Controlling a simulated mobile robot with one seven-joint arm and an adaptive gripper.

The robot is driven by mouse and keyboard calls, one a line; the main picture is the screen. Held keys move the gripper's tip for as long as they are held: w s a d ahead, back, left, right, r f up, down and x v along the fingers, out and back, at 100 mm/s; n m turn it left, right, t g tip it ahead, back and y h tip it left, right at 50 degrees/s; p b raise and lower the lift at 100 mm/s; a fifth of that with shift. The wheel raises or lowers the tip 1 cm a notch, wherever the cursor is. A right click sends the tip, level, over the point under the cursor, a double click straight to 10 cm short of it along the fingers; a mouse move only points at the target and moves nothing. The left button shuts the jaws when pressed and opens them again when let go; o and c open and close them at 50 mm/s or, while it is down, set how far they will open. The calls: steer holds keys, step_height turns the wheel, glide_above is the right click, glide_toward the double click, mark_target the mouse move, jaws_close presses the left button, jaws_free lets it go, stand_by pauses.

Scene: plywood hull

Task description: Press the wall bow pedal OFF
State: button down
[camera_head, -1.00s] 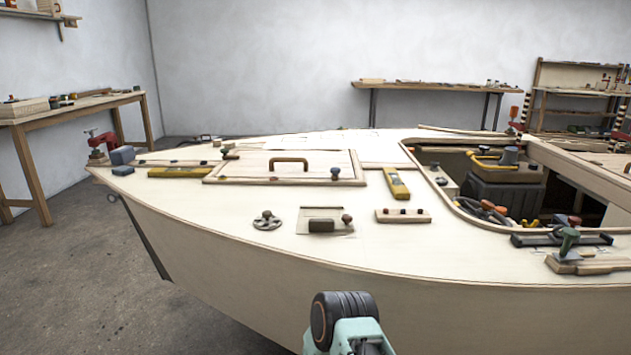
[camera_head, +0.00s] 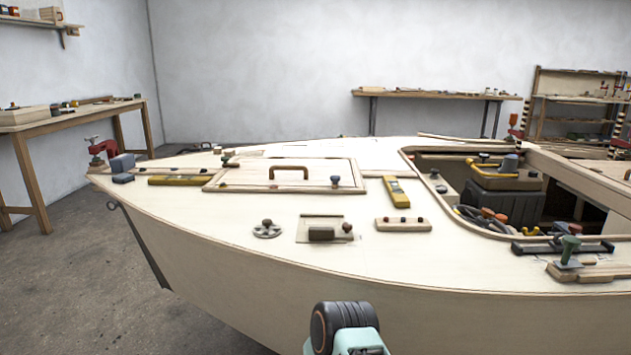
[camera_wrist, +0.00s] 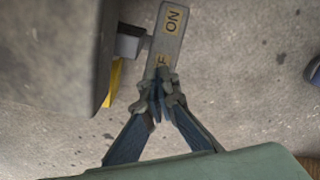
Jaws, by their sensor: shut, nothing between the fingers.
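The pedal (camera_wrist: 171,38) is a grey bar in the wrist view, with a yellow ON label at its upper end. A second yellow label lower down is mostly hidden by my fingertips, and only a letter F shows. My gripper (camera_wrist: 158,90) is shut and empty, its fingertips over that lower labelled end. I cannot tell whether they touch it or how far the pedal is tilted. The head view does not show the pedal or the fingers, only my arm at the bottom edge.
A dark grey block (camera_wrist: 50,50) fills the upper left of the wrist view, with a yellow part (camera_wrist: 112,82) beside it. Bare concrete floor lies below. In the head view the plywood hull (camera_head: 230,280) stands in front of me, with tools and fittings on its deck.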

steer(key=shift+f+b, duration=0.55)
steer(key=shift+f, duration=1)
stand_by(0.4)
steer(key=shift+d+r, duration=0.1)
steer(key=shift+r+p, duration=2.2)
steer(key=shift+r, duration=1.25)
